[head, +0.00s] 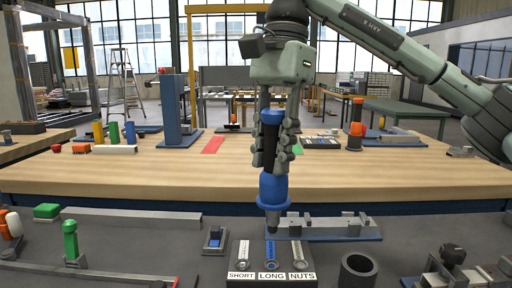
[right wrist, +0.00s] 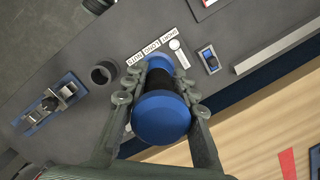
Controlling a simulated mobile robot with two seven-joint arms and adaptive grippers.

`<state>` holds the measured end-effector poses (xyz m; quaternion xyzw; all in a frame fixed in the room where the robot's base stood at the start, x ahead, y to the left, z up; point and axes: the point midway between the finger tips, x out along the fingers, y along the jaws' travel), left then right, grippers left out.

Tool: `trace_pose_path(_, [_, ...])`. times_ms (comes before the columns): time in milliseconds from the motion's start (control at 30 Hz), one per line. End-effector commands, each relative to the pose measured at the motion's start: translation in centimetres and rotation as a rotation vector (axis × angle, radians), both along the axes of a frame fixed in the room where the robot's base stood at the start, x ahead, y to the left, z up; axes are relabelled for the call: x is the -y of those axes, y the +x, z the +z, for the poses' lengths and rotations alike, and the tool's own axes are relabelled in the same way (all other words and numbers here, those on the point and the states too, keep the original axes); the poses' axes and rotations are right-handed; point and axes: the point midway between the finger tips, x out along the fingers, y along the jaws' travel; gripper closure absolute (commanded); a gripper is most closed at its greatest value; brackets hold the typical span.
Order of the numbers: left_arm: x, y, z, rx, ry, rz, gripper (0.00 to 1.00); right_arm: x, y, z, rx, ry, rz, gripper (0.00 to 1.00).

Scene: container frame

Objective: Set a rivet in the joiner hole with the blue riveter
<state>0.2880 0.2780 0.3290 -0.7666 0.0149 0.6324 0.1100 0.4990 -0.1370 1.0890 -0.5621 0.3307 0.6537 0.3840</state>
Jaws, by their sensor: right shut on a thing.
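The blue riveter (head: 273,190) with a black middle is upright, nose down, in my right gripper (head: 273,150). The gripper is shut around its black part; the right wrist view shows the fingers (right wrist: 157,92) on both sides of the riveter (right wrist: 160,118). The nose is over the back of the rivet tray (head: 231,262) labelled SHORT, LONG and NUTS, in line with the LONG slot; whether it touches cannot be told. A blue plate with grey bars and brackets (head: 322,228) lies just behind to the right; no joiner hole can be made out. My left gripper is not in view.
A dark ring cup (head: 357,271) stands right of the tray, and a blue-based clamp (head: 453,266) farther right. A small blue switch box (head: 215,239) and a green-topped peg (head: 70,240) are left. The wooden bench (head: 150,170) behind has free room.

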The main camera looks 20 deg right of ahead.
Motion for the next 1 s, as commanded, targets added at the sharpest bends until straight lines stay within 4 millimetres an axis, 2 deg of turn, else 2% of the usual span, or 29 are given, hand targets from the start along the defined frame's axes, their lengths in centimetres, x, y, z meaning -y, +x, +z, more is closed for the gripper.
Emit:
trace_pose_path(167, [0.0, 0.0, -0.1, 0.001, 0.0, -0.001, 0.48, 0.2, 0.0, -0.6, -0.001, 0.001, -0.004, 0.99])
trace_pose_path(567, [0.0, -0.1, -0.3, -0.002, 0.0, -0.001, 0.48, 0.2, 0.0, -4.8, -0.001, 0.002, -0.004, 0.99])
trace_pose_path(700, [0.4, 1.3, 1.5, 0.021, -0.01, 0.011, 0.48, 0.2, 0.0, -5.3, 0.001, 0.002, -0.004, 0.99])
trace_pose_path(1000, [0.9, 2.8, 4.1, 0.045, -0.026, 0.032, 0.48, 0.2, 0.0, -6.3, 0.002, 0.001, -0.004, 0.99])
